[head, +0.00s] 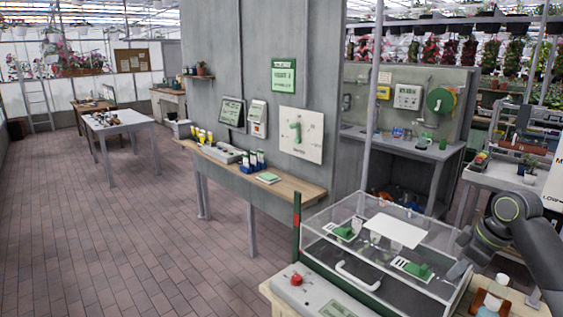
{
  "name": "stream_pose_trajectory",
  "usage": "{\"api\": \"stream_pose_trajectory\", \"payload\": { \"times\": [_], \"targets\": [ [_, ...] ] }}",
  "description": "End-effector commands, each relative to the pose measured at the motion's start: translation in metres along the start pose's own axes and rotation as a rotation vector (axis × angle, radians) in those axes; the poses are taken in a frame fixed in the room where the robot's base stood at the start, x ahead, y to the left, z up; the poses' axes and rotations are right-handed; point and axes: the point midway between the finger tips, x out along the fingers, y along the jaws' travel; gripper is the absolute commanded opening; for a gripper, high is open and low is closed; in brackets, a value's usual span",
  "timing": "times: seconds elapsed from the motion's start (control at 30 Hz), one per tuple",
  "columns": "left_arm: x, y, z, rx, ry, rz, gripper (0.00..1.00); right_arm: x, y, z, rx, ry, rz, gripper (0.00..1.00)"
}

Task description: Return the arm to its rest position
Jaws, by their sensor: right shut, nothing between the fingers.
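My right arm comes in from the right edge and bends at a dark joint with green-yellow rings. Its gripper (457,271) points down and to the left at the right end of the clear-walled case. It is shut and holds nothing. Whether it touches the case cannot be told. My left gripper is not in view.
The clear case (344,273) with a white handle stands at the front right, beside a grey box with a red button (297,280). Bottles (492,298) stand below my right arm. A wooden shelf table (285,190) runs along the grey wall.

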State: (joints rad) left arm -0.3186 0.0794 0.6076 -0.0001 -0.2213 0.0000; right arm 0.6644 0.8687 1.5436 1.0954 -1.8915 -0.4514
Motion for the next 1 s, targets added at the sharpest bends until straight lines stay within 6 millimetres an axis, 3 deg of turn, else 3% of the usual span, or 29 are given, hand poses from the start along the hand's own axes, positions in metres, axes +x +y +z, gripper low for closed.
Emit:
{"api": "stream_pose_trajectory", "payload": {
  "times": [0.2, 0.57, 0.67, 0.8, 1.0],
  "targets": [
    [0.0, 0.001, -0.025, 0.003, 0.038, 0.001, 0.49, 0.03, -0.013, 0.012, 0.015, -0.025, 0.008, 0.0],
    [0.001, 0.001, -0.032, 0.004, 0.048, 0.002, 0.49, 0.1, -0.054, 0.048, 0.064, -0.076, 0.038, 0.0],
    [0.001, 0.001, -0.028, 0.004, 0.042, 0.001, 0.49, 0.124, -0.075, 0.064, 0.089, -0.088, 0.051, 0.0],
    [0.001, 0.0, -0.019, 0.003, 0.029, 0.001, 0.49, 0.162, -0.118, 0.097, 0.145, -0.099, 0.078, 0.0],
    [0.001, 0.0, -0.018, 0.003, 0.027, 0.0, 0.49, 0.193, -0.188, 0.148, 0.272, -0.089, 0.139, 0.0]
  ]
}}
